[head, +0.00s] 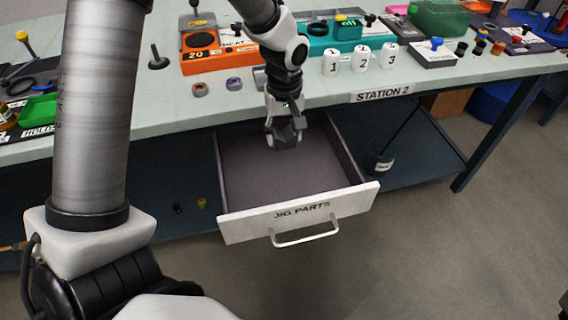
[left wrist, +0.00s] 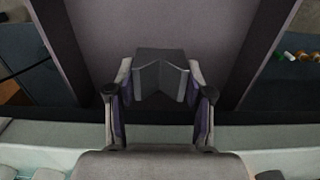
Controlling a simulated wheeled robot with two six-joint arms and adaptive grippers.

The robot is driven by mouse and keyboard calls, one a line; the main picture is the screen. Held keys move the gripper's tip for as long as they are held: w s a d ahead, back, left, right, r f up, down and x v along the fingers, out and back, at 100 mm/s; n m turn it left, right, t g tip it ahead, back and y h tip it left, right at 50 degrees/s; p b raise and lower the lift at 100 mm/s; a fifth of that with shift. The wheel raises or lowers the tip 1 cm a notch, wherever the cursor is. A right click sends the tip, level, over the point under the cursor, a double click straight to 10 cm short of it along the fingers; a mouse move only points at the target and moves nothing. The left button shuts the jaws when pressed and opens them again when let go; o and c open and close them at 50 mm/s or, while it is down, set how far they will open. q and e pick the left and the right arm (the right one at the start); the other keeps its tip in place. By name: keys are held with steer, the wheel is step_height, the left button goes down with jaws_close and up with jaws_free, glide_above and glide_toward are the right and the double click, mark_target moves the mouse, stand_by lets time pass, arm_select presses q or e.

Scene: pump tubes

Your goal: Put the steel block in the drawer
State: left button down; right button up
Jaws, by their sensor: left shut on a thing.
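The steel block is a dark grey piece with a V-shaped notch (left wrist: 160,78), seen between the fingers in the left wrist view; it also shows in the head view (head: 287,136). My left gripper (head: 284,128) is shut on it, pointing down over the back part of the open drawer (head: 298,219). The drawer, labelled JIG PARTS, is pulled out under the bench and its visible floor is bare. Whether the block touches the drawer floor I cannot tell. My right gripper is not in view.
The bench top (head: 300,92) edge runs just behind the gripper. An orange heater box (head: 218,52) and white numbered jars (head: 360,60) stand on it. A dark cup with a rod (head: 380,160) stands on the shelf right of the drawer. The drawer's front half is free.

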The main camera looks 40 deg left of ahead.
mark_target(283, 171)
arm_select(q)
step_height(283, 171, down, 10)
steer(key=b, duration=0.2)
steer(key=shift+s+a+r+b, duration=0.1)
steer(key=shift+r+b, duration=0.1)
steer(key=shift+b, duration=0.1)
steer(key=shift+f, duration=0.1)
steer(key=shift+c, duration=2.2)
jaws_free()
step_height(283, 171, up, 12)
steer(key=p, duration=0.3)
steer(key=shift+p, duration=0.4)
